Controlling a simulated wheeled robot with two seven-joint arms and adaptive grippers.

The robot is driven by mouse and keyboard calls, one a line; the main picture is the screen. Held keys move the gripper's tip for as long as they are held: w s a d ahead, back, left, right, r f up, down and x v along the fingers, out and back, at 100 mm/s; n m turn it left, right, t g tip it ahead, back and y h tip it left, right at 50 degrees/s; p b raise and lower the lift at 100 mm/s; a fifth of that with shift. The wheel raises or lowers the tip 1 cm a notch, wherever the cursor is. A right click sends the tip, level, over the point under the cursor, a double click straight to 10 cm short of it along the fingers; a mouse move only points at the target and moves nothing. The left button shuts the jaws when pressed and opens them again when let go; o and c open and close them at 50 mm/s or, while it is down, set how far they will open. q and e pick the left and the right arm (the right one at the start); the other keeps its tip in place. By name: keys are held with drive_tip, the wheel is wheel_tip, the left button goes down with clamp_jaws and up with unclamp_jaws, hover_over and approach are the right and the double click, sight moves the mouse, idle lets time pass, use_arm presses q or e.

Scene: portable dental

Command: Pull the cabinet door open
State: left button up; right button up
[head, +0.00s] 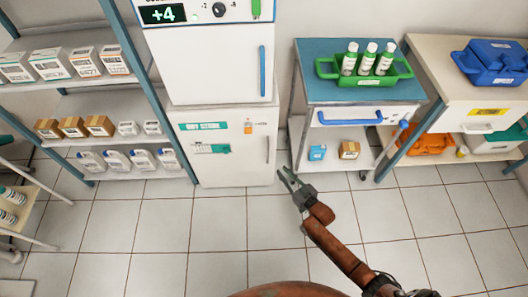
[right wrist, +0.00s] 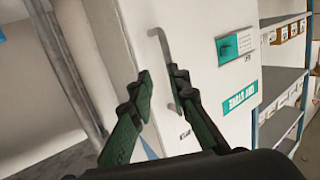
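The white lower cabinet (head: 222,165), with a green "DRY STORE" label, stands on the floor under a white fridge unit. Its door looks closed in the head view. The door's slim grey upright handle (head: 268,150) is near the right edge. In the right wrist view the handle (right wrist: 163,50) shows beyond the fingertips, partly hidden by the right-hand finger. My right gripper (head: 287,178) is open and empty, just right of and in front of the handle. Its two fingers (right wrist: 160,80) are apart; I cannot tell whether either touches the handle. My left gripper is not in view.
The fridge (head: 208,65) above has a blue handle (head: 262,70). A blue-topped cart (head: 310,90) with a green bottle tray (head: 365,80) stands right of the cabinet. A blue-framed shelf (head: 75,103) with boxes stands left. The tiled floor (head: 200,235) in front is clear.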

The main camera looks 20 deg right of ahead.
drive_tip(key=w+a+r+t+y+b, duration=0.1)
drive_tip(key=w+a+r, duration=0.1)
drive_tip(key=w+r, duration=0.15)
drive_tip(key=b, duration=0.3)
hover_over(268, 162)
drive_tip(key=shift+w+d+r, duration=0.1)
drive_tip(key=shift+w+r, duration=0.15)
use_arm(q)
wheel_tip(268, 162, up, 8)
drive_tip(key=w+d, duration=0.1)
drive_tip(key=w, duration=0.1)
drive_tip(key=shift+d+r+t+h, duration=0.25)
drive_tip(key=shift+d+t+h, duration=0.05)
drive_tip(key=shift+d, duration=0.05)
use_arm(e)
drive_tip(key=shift+w+r, duration=0.15)
clamp_jaws()
